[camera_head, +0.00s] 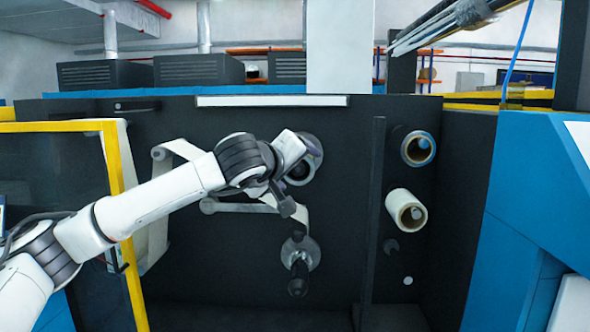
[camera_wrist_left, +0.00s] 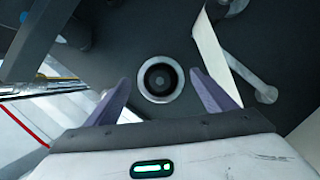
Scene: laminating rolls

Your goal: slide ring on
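My left gripper (camera_head: 306,148) reaches in front of the black machine panel, at the upper spindle (camera_head: 300,172). In the left wrist view its two purple fingers are spread, with nothing held between them. Between and beyond the fingertips the spindle shows end-on as a dark round core inside a pale ring-shaped rim (camera_wrist_left: 160,98). I cannot tell whether that rim is a loose ring or the spindle's own flange. A lower spindle (camera_head: 298,284) with a grey round flange sticks out below. My right gripper is not in view.
Two rolls, an upper one (camera_head: 418,148) and a lower one (camera_head: 407,210), are mounted right of a vertical dark plate (camera_head: 373,220). A pale web strip (camera_head: 240,207) runs over rollers behind my arm. A yellow-framed door (camera_head: 126,230) stands at left, blue housing (camera_head: 530,220) at right.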

